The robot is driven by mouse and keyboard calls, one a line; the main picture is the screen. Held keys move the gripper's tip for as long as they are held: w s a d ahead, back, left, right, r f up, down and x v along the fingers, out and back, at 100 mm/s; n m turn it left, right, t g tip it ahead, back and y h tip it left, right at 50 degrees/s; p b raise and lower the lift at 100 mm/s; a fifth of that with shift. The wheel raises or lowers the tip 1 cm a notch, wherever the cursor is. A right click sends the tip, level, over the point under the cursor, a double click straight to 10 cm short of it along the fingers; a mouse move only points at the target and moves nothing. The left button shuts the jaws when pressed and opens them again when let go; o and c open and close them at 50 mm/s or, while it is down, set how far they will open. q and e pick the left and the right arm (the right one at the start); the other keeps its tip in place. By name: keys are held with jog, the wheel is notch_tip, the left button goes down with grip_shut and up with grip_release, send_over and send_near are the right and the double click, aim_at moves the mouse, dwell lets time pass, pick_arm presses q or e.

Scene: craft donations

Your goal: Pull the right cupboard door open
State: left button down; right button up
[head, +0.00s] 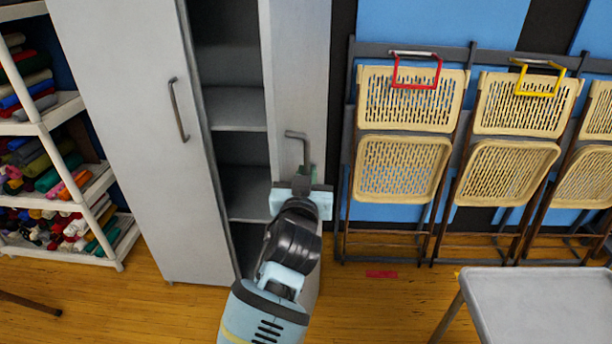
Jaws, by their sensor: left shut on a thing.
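The grey cupboard stands left of centre. Its right door (296,70) stands ajar, swung out toward me, so a dark gap with grey shelves (236,108) shows between the doors. The right door's bent bar handle (301,136) shows above my left gripper (306,177). That gripper is shut on the handle's lower part, and its fingers partly hide it. My arm covers the lower part of this door. My right gripper is not in view.
Folding chairs (405,170) hang on a rack to the right of the open door. A grey table (545,305) is at the lower right. White shelves (75,108) with fabric rolls stand at the left. Wooden floor (390,310) is clear between door and table.

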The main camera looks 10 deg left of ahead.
pick_arm(q)
jog(key=shift+d, duration=0.15)
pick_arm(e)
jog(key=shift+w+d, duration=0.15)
pick_arm(q)
jog(key=c, duration=1.8)
grip_release()
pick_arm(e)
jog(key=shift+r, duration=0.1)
pick_arm(q)
jog(key=shift+s, duration=0.1)
